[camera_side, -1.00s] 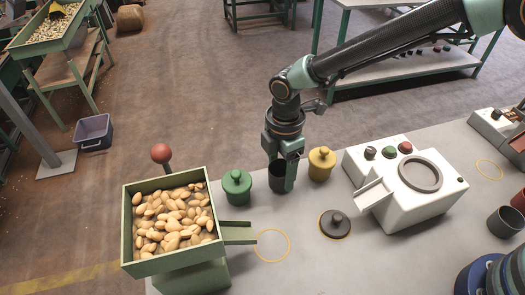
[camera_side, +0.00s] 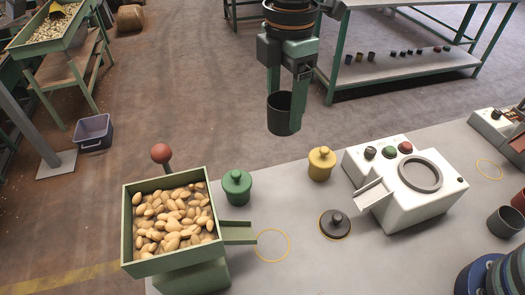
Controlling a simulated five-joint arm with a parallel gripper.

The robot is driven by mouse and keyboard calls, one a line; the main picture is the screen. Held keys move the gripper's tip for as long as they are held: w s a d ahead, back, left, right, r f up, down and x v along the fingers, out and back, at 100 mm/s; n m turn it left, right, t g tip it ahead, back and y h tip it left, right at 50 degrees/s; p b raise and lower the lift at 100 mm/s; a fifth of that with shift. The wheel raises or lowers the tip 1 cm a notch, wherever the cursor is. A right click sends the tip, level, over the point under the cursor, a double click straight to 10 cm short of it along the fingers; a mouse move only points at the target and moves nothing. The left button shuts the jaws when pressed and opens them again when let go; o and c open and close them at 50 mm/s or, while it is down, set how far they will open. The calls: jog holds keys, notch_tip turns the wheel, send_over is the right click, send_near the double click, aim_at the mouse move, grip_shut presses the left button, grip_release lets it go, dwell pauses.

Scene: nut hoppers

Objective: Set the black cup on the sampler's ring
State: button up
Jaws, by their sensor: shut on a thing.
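My gripper (camera_side: 288,118) is shut on the black cup (camera_side: 278,118) and holds it upright in the air, above the bench's back edge. The cup's open mouth faces up. A thin yellow ring (camera_side: 273,259) lies on the bench below the chute of the green hopper full of nuts. A white machine (camera_side: 425,210) with a dark round ring (camera_side: 420,174) on top and a small chute stands at the right. I cannot tell for sure which of these is the sampler.
A green lidded pot (camera_side: 237,187) and a yellow lidded pot (camera_side: 321,164) stand on the bench. A dark knobbed lid (camera_side: 335,225) lies in front of the white machine. The nut hopper (camera_side: 129,230) has a red-knobbed lever (camera_side: 160,153). A grey cup (camera_side: 505,221) stands far right.

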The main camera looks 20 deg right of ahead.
jog(key=s+a, duration=0.5)
jog(key=s, duration=0.6)
jog(key=shift+a+f, duration=0.1)
jog(key=shift+f, duration=9.75)
jog(key=shift+f, duration=0.1)
jog(key=o, duration=1.4)
jog(key=shift+o, duration=0.2)
